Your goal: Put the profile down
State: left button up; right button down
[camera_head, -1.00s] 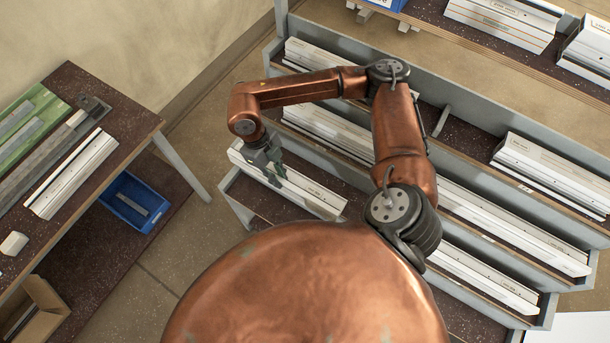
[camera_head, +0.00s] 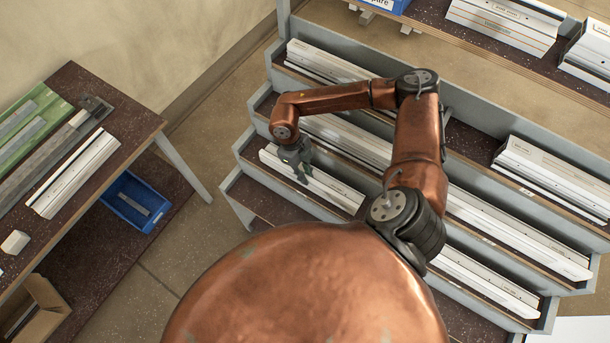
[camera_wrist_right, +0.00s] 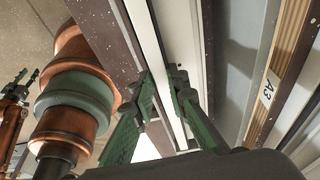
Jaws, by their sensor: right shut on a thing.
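My right gripper (camera_head: 302,172) is shut on a long white profile (camera_head: 338,191). The profile lies lengthwise along a lower tier of the stepped rack (camera_head: 240,152), over or in that tier. I cannot tell whether it touches the tier's floor. In the right wrist view the green fingers (camera_wrist_right: 160,100) grip it from both sides, and the profile (camera_wrist_right: 147,38) runs away between them. Its near right end in the head view is partly hidden by my arm and body.
Other white profiles (camera_head: 525,232) fill several rack tiers. A tier edge label reads A3 (camera_wrist_right: 267,92). At left stands a brown bench (camera_head: 130,128) with a white profile (camera_head: 75,172), and a blue bin (camera_head: 135,202) below. Open floor (camera_head: 190,240) lies between bench and rack.

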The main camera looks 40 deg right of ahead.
jog(key=shift+f, duration=0.15)
jog(key=c, duration=1.9)
grip_release()
jog(key=shift+f, duration=0.15)
jog(key=v, duration=1.2)
jog(key=shift+a, duration=0.15)
